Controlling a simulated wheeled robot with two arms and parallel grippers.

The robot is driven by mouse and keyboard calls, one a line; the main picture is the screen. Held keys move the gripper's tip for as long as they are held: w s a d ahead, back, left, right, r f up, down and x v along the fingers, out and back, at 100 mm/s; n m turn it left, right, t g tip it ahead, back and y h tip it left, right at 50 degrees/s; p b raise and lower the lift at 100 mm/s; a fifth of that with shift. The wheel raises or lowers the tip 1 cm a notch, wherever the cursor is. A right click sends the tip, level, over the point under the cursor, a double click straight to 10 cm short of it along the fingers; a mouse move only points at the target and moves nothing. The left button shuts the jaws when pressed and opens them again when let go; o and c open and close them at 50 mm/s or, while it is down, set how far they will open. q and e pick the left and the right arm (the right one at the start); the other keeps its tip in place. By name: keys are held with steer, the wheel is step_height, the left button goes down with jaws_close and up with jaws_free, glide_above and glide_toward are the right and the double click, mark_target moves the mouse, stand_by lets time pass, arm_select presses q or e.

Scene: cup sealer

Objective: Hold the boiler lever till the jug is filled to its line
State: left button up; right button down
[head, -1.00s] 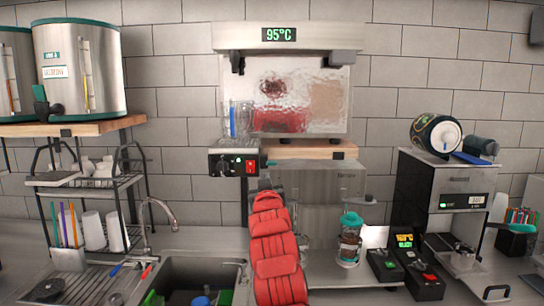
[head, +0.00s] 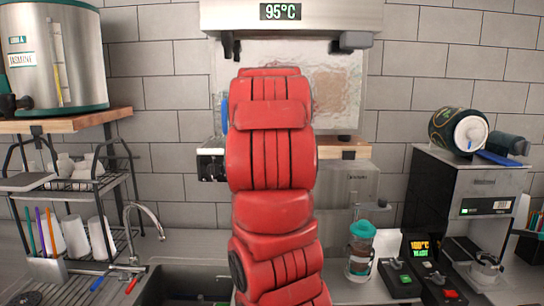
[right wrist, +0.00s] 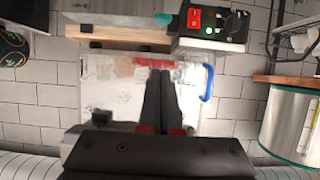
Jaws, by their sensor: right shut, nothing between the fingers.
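The boiler hood (head: 330,14) shows 95°C at the top of the head view. Two dark fittings hang under it, one at left (head: 228,46) and one at right (head: 354,40); I cannot tell which is the lever. The clear jug's blue handle (head: 225,112) shows just left of my red arm; it also shows in the inverted right wrist view (right wrist: 208,84). The jug's body, line and water level cannot be made out. My right gripper (right wrist: 160,74) is shut and empty in front of the pale panel. In the head view my arm hides it. My left gripper is out of view.
A control box (right wrist: 212,22) with a red switch adjoins the jug. A steel urn (head: 58,60) stands on the left shelf, above a cup rack (head: 85,190). A teal-lidded press (head: 361,250) and a grinder-like machine (head: 465,195) stand at right.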

steer(key=p+x, duration=0.6)
steer(key=x, duration=0.5)
steer(key=shift+w, duration=0.15)
steer(key=shift+f, duration=0.3)
steer(key=shift+s+f+p, duration=0.2)
steer(key=shift+f+p, duration=0.2)
steer(key=shift+f, duration=0.1)
steer(key=shift+s+f+p, duration=0.2)
steer(key=shift+f+p, duration=0.15)
steer(key=shift+f, duration=0.15)
steer(key=shift+f+p, duration=0.3)
steer(key=shift+f, duration=0.3)
steer(key=shift+s+f, duration=0.1)
